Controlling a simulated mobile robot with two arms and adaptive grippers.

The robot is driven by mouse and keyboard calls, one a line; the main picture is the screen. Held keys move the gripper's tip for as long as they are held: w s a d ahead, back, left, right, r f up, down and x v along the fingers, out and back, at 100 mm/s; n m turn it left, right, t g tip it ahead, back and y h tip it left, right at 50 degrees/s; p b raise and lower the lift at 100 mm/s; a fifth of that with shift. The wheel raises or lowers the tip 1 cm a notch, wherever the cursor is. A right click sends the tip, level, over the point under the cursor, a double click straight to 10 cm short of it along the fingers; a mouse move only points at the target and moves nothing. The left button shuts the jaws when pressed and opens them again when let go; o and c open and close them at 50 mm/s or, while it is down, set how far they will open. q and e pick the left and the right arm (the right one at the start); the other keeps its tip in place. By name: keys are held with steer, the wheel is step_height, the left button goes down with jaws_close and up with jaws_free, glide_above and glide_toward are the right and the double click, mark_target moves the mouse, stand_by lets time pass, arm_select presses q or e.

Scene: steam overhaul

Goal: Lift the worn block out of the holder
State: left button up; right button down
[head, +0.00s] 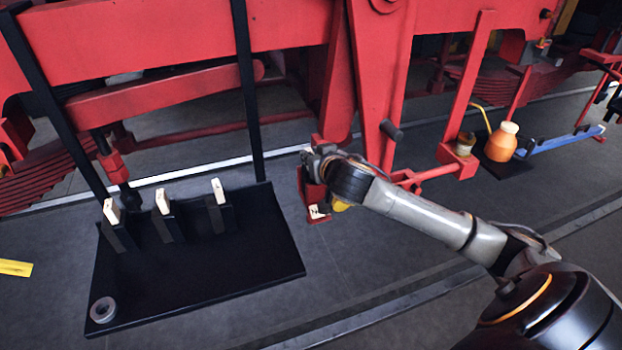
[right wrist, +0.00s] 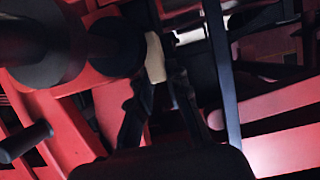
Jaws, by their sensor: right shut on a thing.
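My right gripper (head: 317,160) reaches in from the right to a small red holder (head: 313,196) under the red frame and hides much of it. In the right wrist view its two dark fingers (right wrist: 160,95) are shut on a pale tan block (right wrist: 155,57), the worn block, at their tips. Whether this block is still seated in the holder or clear of it, I cannot tell. A pale patch (head: 318,212) shows low on the holder in the head view. My left gripper is not in view.
A black tray (head: 235,270) on the left carries several dark stands with pale blocks (head: 162,201) and a grey ring (head: 103,309). Dark upright bars (head: 247,90) rise behind it. An orange jug (head: 502,141) and a small tin (head: 465,143) stand at the right.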

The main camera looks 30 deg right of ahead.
steer(key=shift+r, duration=0.2)
step_height(320, 180, up, 18)
steer(key=b, duration=0.2)
stand_by(0.6)
steer(key=r+p, duration=0.1)
steer(key=s+r+p, duration=0.1)
steer(key=r+p, duration=0.1)
steer(key=s+r+p, duration=0.1)
steer(key=shift+a+r+p, duration=0.2)
steer(key=shift+r+p, duration=0.15)
stand_by(0.4)
